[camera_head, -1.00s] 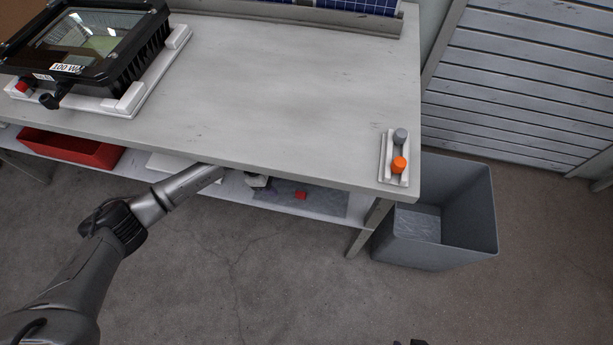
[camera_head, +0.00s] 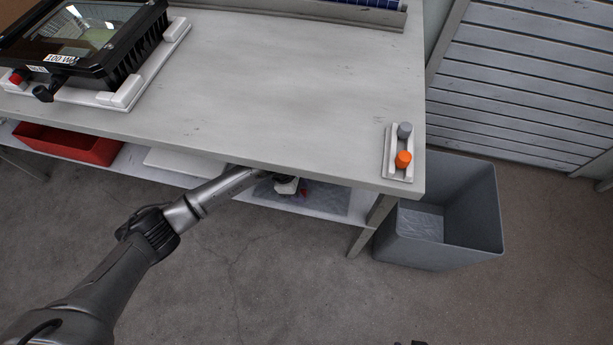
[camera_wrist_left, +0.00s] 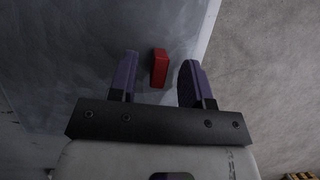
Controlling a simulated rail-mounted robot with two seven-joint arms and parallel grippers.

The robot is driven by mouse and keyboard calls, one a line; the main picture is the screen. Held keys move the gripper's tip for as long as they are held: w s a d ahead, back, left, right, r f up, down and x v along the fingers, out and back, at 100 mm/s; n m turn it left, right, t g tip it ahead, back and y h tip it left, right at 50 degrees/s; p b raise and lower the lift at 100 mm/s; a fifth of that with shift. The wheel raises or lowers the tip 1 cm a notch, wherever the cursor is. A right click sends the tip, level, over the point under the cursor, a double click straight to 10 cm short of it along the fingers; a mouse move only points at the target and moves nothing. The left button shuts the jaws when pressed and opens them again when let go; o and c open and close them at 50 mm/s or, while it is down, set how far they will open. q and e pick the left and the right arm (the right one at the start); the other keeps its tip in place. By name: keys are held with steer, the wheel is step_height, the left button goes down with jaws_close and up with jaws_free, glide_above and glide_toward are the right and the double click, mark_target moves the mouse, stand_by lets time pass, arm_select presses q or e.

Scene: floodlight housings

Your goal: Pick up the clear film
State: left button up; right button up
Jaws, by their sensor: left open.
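The clear film (camera_head: 333,202) lies flat on the lower shelf under the table as a greyish see-through sheet. A small red tab (camera_wrist_left: 159,67) stands on it, and the film also fills much of the left wrist view (camera_wrist_left: 75,60). My left gripper (camera_head: 287,186) reaches in under the tabletop, just above the film. In the left wrist view its fingers (camera_wrist_left: 160,62) are open, one on either side of the red tab, not closed on it. Its fingertips are hard to make out in the head view. My right gripper is not in view.
The tabletop's front edge (camera_head: 250,160) overhangs the shelf and my left arm. A red bin (camera_head: 70,143) sits left on the shelf. A grey waste bin (camera_head: 450,225) stands right of the table. A floodlight housing (camera_head: 120,75) and orange knob (camera_head: 403,159) are on top.

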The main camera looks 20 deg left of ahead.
arm_select(q)
steer(key=shift+w, duration=0.1)
jaws_close()
stand_by(0.4)
